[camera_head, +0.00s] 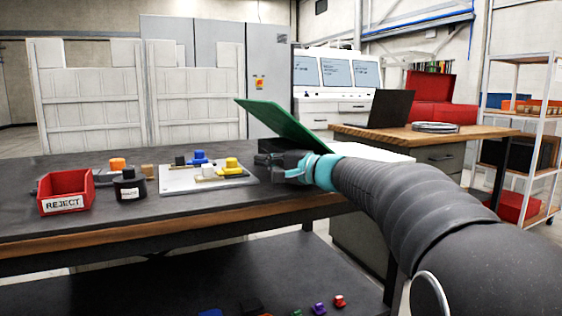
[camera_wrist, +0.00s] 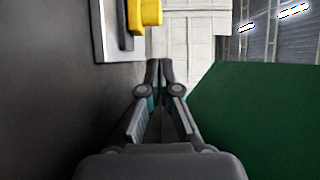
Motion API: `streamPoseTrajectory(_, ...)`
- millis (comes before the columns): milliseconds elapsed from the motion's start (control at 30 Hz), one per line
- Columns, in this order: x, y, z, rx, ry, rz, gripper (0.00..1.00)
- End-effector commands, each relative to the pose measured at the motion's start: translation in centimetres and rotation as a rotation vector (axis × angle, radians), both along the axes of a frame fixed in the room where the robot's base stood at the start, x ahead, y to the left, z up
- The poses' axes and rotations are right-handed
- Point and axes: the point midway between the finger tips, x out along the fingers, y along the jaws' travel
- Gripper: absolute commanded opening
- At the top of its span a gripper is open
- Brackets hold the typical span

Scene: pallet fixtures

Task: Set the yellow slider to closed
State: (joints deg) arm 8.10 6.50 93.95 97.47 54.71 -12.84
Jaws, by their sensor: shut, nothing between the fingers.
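The yellow slider (camera_head: 231,165) sits on the right part of a light plate (camera_head: 180,184) on the dark table. In the wrist view the yellow slider (camera_wrist: 146,14) shows at the top, cut off by the edge, beside a dark strip. My gripper (camera_head: 262,160) is to the right of the plate, low over the table, and apart from the slider. In the wrist view my gripper (camera_wrist: 159,68) is shut with its fingertips together and nothing between them. Whether the slider stands at its closed end cannot be told.
A blue knob (camera_head: 198,157) and a white block (camera_head: 206,171) are also on the plate. A green panel (camera_head: 283,121) rises tilted behind my gripper. The table's front is clear.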

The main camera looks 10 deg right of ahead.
Motion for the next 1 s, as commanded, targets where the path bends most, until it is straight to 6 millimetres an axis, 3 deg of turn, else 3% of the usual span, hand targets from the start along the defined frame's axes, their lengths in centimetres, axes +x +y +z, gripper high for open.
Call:
streamPoseTrajectory(100,-0.2,2.1,0.1,0.001,0.001,0.005,0.0)
streamPoseTrajectory(233,-0.2,3.3,0.0,0.0,0.001,0.004,0.0)
streamPoseTrajectory(767,-0.3,4.0,-0.1,0.0,0.001,0.001,0.0)
streamPoseTrajectory(1000,-0.5,5.6,-0.4,0.001,-0.002,0.003,0.0)
